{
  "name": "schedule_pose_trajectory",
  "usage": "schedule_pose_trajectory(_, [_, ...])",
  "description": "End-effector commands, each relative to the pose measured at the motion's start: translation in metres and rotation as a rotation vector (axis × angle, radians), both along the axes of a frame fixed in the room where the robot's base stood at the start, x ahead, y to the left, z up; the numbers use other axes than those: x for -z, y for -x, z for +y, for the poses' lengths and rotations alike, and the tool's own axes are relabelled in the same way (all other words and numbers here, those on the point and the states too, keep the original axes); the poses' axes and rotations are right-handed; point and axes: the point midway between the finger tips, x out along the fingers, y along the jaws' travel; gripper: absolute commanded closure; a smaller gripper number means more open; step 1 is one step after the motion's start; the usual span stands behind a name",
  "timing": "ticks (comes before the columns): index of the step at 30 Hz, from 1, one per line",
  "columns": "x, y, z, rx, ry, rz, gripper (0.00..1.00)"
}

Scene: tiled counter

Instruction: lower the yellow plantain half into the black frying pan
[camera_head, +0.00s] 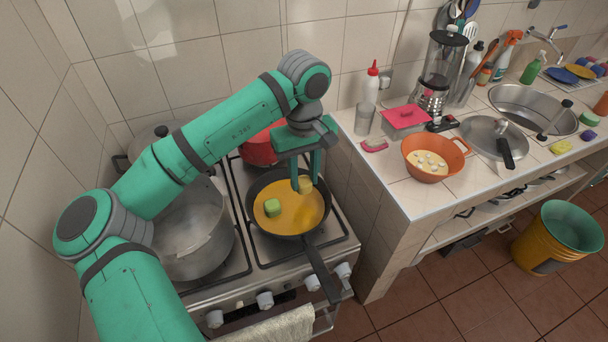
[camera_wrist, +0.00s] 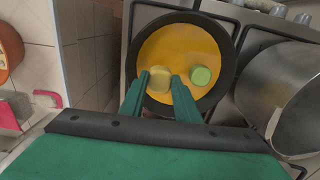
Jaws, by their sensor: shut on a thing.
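The black frying pan (camera_head: 288,233) sits on the stove with a yellow-orange layer inside it. It also shows in the wrist view (camera_wrist: 134,52). My gripper (camera_head: 304,186) is over the right part of the pan. Its fingers (camera_wrist: 160,78) are shut on the yellow plantain half (camera_head: 305,185), which also shows between the fingertips in the wrist view (camera_wrist: 159,77). I cannot tell whether the plantain half touches the pan's contents. A green-topped piece (camera_head: 272,207) lies in the pan, left of my gripper; it also shows in the wrist view (camera_wrist: 201,76).
A large metal pot (camera_head: 190,235) stands left of the pan, and a red pot (camera_head: 258,150) stands behind it. The pan's handle (camera_head: 320,272) points toward the stove front. The counter at right holds an orange bowl (camera_head: 432,178) and a red-lidded box (camera_head: 406,117).

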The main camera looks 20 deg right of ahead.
Motion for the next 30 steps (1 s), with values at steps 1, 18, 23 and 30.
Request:
schedule_pose_trajectory(1, [0.000,0.000,0.001,-0.001,0.000,0.000,0.93])
schedule_pose_trajectory(18, [-0.009,0.000,-0.001,0.001,0.000,-0.001,0.49])
schedule_pose_trajectory(23, [-0.034,0.000,-0.001,0.001,0.002,-0.003,0.49])
schedule_pose_trajectory(30, [-0.079,0.000,-0.001,0.000,0.000,-0.001,0.49])
